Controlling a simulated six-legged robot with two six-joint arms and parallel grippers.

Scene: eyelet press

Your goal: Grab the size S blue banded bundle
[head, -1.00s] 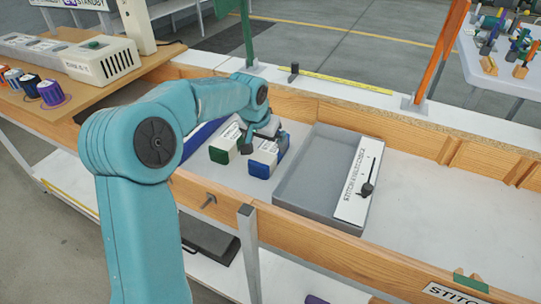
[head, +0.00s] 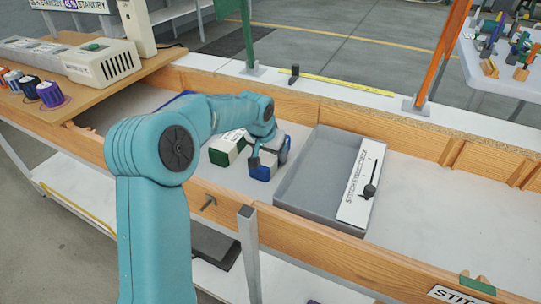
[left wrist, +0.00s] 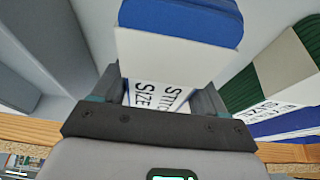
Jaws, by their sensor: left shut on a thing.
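A white bundle with a blue band (head: 262,171) stands in the wooden-walled bench bay, left of the grey tray. My left gripper (head: 268,153) is down over it and shut on it. In the left wrist view the blue-banded bundle (left wrist: 182,55) sits between the two fingers. Its label reads "STITCH" and "SIZE"; the size letter is hidden by the gripper. A green-banded bundle (head: 222,156) stands just to its left; it also shows at the right of the left wrist view (left wrist: 270,75). My right gripper is out of view.
The grey tray (head: 300,185) with a "STITCH & EYELET CHECK" plate (head: 362,185) lies close on the right. Another blue edge (left wrist: 295,125) shows beside the green bundle. A wooden front rail (head: 315,232) bounds the bay. The bay floor right of the tray is clear.

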